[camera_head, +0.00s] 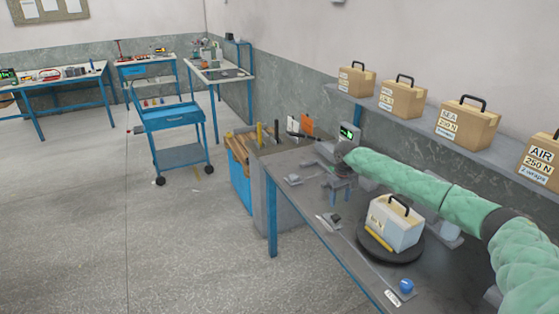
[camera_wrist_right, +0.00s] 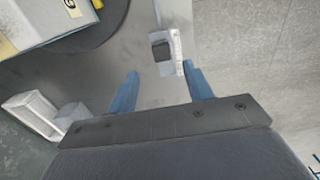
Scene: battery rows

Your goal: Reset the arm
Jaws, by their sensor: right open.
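My right arm, in a green sleeve (camera_head: 400,176), reaches in from the right of the head view over the grey workbench. Its gripper (camera_head: 340,198) points down above the bench, near the bench's left edge. In the right wrist view the two blue fingers (camera_wrist_right: 161,88) stand wide apart with nothing between them. A small white and dark device (camera_wrist_right: 165,52) lies beyond the fingertips. My left gripper is not in view.
A battery case (camera_head: 394,226) with a black handle sits on a round black turntable (camera_head: 407,254) on the bench. Several labelled cases (camera_head: 467,125) line the wall shelf. A blue cart (camera_head: 172,116) stands on the floor at left, with open floor around it.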

